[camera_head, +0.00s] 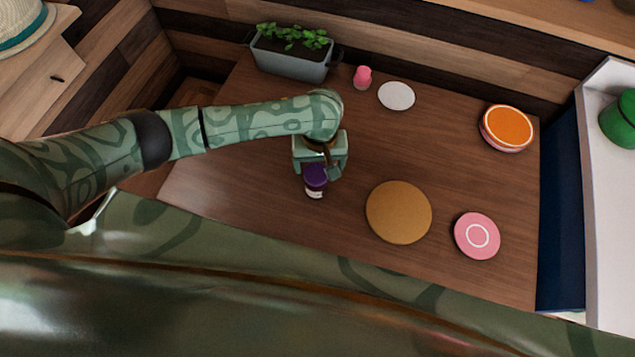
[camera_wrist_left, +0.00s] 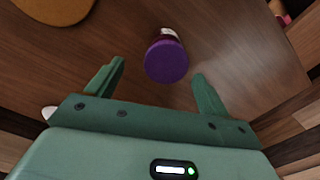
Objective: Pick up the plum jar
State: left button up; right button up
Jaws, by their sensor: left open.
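The plum jar (camera_head: 316,180) has a purple lid and a pale label band and stands on the brown wooden counter. In the left wrist view, the jar's purple lid (camera_wrist_left: 166,61) shows just beyond and between the fingertips. My left gripper (camera_head: 322,172) is over the jar from the far side, and it also shows in the left wrist view (camera_wrist_left: 158,78) with its two green fingers apart. The gripper is open and I see no contact with the jar. The gripper hides part of the jar in the head view. My right gripper is not in view.
A round tan mat (camera_head: 399,212) lies right of the jar, with a pink plate (camera_head: 477,236) beyond it. A white disc (camera_head: 396,96), a small pink jar (camera_head: 363,77) and a planter (camera_head: 291,57) are at the back. An orange-topped round stack (camera_head: 507,127) is at the far right.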

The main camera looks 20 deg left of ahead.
aim_at(316, 173)
pick_arm(q)
jog(key=shift+s+f, duration=0.1)
jog(key=shift+f, duration=0.3)
jog(key=shift+s+f, duration=0.1)
jog(key=shift+s, duration=0.05)
jog(key=f+b, duration=0.2)
jog(key=f, duration=0.1)
jog(key=f+b, duration=0.1)
jog(key=f, duration=0.1)
jog(key=shift+a, duration=0.3)
jog(key=shift+r, duration=0.1)
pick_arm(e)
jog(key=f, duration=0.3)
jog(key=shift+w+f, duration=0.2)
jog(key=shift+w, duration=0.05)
pick_arm(q)
jog(key=shift+s, duration=0.1)
jog(key=shift+c, duration=0.9)
jog(key=c, duration=1.1)
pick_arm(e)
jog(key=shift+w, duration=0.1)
